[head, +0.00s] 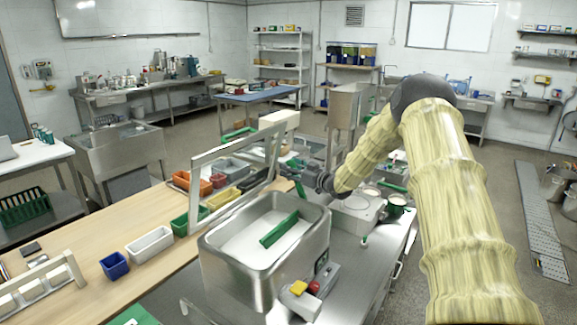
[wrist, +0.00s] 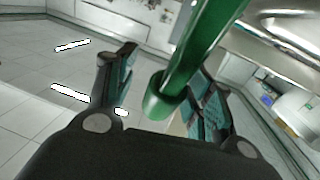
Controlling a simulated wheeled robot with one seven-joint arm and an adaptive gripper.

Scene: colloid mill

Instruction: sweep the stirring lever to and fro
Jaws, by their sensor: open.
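The stirring lever (wrist: 200,45) is a green bar with a rounded end. In the wrist view it runs from the top edge down between the two fingers of my gripper (wrist: 163,65). My gripper is open, with a finger on either side of the lever; I cannot tell whether either finger touches it. In the head view my gripper (head: 299,172) is small and dark, above the far side of a steel vat (head: 250,270). A short green piece shows just below it, probably the lever's upper part. A green paddle (head: 279,229) lies across the pale contents of the vat.
A pale upright frame (head: 193,185) stands left of the vat on a wooden bench (head: 85,255) with coloured bins. A control box with a red button (head: 314,288) is at the vat's front right.

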